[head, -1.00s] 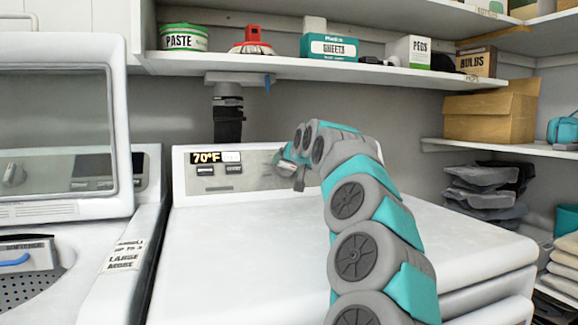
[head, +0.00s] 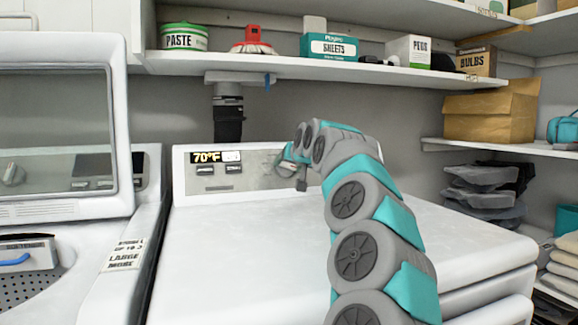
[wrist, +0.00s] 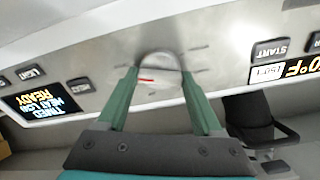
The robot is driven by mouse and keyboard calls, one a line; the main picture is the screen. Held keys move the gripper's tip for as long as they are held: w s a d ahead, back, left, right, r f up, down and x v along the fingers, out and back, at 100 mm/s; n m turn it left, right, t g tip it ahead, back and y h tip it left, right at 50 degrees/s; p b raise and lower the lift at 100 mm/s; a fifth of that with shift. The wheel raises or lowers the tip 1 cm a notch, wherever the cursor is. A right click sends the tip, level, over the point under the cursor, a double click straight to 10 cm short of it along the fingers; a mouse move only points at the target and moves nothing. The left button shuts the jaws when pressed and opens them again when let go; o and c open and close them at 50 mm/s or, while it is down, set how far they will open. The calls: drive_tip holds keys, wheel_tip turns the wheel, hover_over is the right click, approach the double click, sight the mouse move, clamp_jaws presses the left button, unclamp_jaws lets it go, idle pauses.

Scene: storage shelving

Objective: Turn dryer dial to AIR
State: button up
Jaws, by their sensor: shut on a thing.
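The white dryer (head: 330,225) stands in the middle of the head view, with a grey control panel along its back. The dryer dial (wrist: 158,62) is a pale round knob with a red pointer line, seen close up in the wrist view. My gripper (wrist: 158,78) has one finger on each side of the dial and is shut on it. In the head view my gripper (head: 292,168) is at the panel and hides the dial. The lettering around the dial is too faint to read, so I cannot tell which setting the pointer marks.
A 70°F display (head: 207,157) and buttons lie left of the dial. Another display reading READY (wrist: 42,105) is on its other side. A washer (head: 60,215) with a raised lid stands left. A loaded shelf (head: 330,70) hangs above the dryer.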

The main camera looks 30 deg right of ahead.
drive_tip(key=n, duration=0.4)
drive_tip(key=shift+d+n, duration=0.1)
drive_tip(key=shift+n, duration=0.3)
drive_tip(key=n, duration=0.3)
drive_tip(key=shift+n+y, duration=0.3)
drive_tip(key=shift+n, duration=0.1)
drive_tip(key=n, duration=0.4)
drive_tip(key=shift+r+n+y, duration=0.1)
drive_tip(key=shift+n+y, duration=0.2)
drive_tip(key=shift+n, duration=2.2)
drive_tip(key=o, duration=1.4)
drive_tip(key=shift+c, duration=0.2)
drive_tip(key=shift+s, duration=0.1)
